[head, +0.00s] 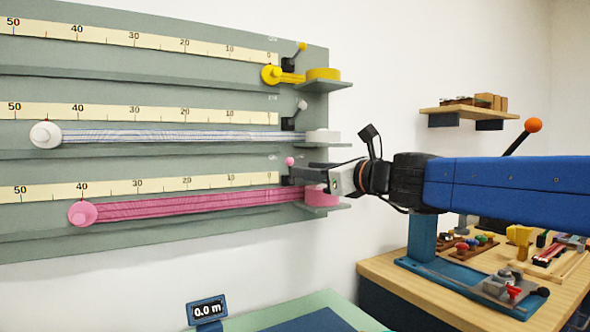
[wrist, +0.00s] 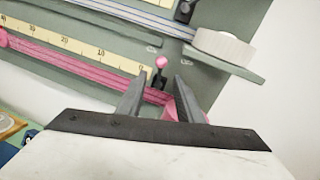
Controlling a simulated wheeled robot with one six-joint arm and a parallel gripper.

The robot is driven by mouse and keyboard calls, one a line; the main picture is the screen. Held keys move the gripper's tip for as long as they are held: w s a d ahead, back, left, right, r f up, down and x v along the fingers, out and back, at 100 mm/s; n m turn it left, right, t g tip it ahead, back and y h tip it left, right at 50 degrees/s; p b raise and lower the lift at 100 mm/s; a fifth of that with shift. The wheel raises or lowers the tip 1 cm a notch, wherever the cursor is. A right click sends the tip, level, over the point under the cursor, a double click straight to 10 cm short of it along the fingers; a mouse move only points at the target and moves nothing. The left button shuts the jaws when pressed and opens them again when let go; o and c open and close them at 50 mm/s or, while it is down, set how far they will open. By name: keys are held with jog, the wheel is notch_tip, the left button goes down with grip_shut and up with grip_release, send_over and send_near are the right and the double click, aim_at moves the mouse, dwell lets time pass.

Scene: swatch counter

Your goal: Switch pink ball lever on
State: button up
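The lever with the pink ball (head: 289,161) stands on the lowest rail of the grey-green wall panel, near the zero end of the scale. In the wrist view its pink ball (wrist: 160,62) is at the top of a short stem over a dark base, roughly upright in the picture. My gripper (wrist: 159,84) is open, its two dark fingers apart, with the lever in line with the gap between them. I cannot tell whether either finger touches it. In the head view my gripper (head: 300,176) is at the lever's base, partly hiding it.
A pink ribbon (head: 180,207) runs along the lowest rail from a pink roll (head: 320,197). Above are a white-ball lever (head: 302,105) and a yellow-ball lever (head: 302,47). A cluttered wooden bench (head: 440,296) stands right.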

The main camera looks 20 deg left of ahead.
jog(key=shift+x, duration=2.95)
jog(key=shift+c, duration=0.6)
grip_shut()
